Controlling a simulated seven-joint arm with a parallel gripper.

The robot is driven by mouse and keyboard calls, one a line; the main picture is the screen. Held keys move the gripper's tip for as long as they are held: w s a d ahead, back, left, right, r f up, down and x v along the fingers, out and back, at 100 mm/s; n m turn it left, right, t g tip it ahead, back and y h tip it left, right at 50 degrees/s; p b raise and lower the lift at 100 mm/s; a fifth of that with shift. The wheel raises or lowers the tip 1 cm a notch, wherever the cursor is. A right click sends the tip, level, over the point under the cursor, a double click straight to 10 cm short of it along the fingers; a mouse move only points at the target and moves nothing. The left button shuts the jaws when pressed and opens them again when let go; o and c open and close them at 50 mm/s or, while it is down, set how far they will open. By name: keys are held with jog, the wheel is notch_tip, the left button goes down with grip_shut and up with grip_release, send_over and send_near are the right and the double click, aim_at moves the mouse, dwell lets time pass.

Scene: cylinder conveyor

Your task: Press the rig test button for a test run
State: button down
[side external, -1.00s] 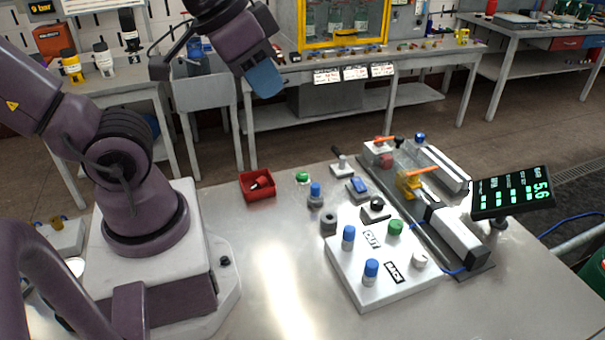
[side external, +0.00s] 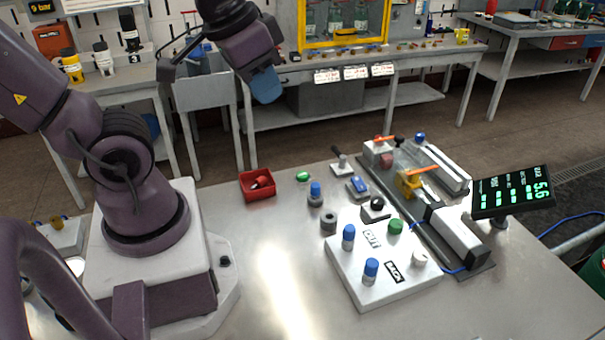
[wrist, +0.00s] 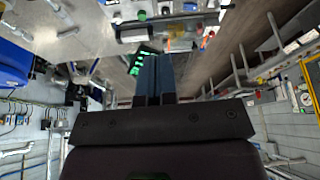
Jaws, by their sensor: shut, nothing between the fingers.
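My gripper (side external: 265,86) is high above the table's far left, its blue fingers together and empty, pointing down; they also show in the wrist view (wrist: 155,75). It is well apart from the rig. The rig has a grey cylinder (side external: 455,236) on a dark rail with orange markers. A white panel (side external: 345,290) labelled OUT and BACK carries two blue-capped knobs, a green button (side external: 395,226) and a white knob (side external: 420,258). I cannot read which is the test button.
The front middle of the table is clear.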

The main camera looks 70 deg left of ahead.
jog(key=w+a+f+n+g+y, duration=0.1)
jog(key=w+a+f+g+y, duration=0.15)
jog(key=a+f, duration=0.8)
jog(key=m+t+h, duration=0.2)
jog(key=m+t, duration=0.5)
jog(key=m, duration=0.3)
send_over(302, 175)
notch_tip(302, 175, down, 10)
jog(key=shift+d, duration=0.15)
jog(key=shift+f, duration=4.45)
jog(key=shift+f, duration=0.1)
jog(key=shift+f, duration=0.3)
